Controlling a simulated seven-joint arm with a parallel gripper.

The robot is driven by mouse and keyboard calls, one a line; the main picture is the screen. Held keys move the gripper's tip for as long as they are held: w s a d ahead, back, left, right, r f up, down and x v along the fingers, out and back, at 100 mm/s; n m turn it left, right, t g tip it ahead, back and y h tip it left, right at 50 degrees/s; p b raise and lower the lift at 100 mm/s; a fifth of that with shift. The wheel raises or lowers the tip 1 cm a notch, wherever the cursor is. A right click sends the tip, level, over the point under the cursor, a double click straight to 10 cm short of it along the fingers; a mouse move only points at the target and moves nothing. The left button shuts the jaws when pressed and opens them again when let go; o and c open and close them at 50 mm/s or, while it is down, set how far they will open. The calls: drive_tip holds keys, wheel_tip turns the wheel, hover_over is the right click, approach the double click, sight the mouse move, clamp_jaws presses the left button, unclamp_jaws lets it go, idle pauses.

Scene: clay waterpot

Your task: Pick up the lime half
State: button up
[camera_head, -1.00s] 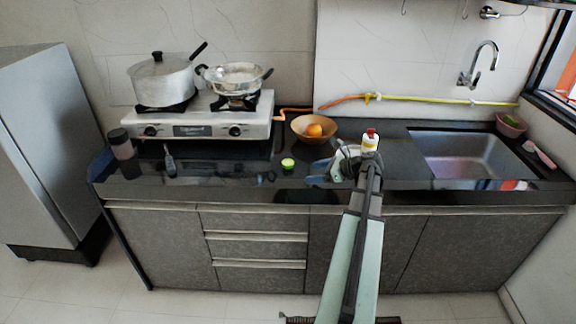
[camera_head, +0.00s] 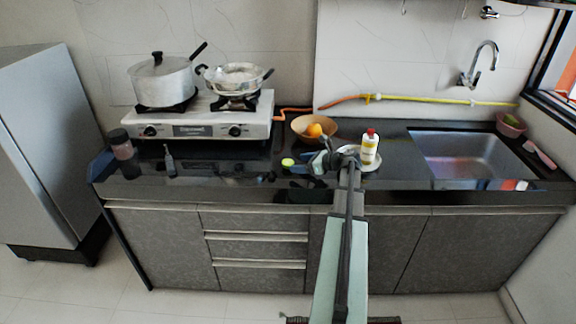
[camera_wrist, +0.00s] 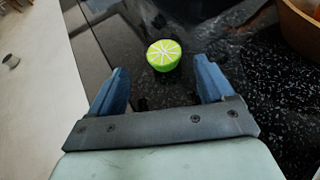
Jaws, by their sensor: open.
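The lime half (camera_head: 288,162) lies on the black countertop in front of the wooden bowl, a little to its left. In the wrist view the lime half (camera_wrist: 164,55) shows its pale cut face up, just beyond the fingertips and between their lines. My gripper (camera_head: 304,164) is right of the lime half in the head view, its blue fingers pointing left toward it. In the wrist view my gripper (camera_wrist: 160,78) has its two blue fingers wide apart with nothing between them. The fingers appear clear of the lime half.
A wooden bowl (camera_head: 299,127) holding an orange fruit (camera_head: 314,130) stands behind the gripper. The stove (camera_head: 255,125) is at the back left. The counter's front edge is close.

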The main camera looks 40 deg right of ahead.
sight(290, 163)
drive_tip(key=shift+d+x, duration=0.15)
drive_tip(key=shift+x, duration=1.1)
drive_tip(key=shift+d+x, duration=0.15)
drive_tip(key=shift+x, duration=1.05)
drive_tip(key=shift+w, duration=0.1)
drive_tip(key=c, duration=1.1)
drive_tip(key=shift+r, duration=0.1)
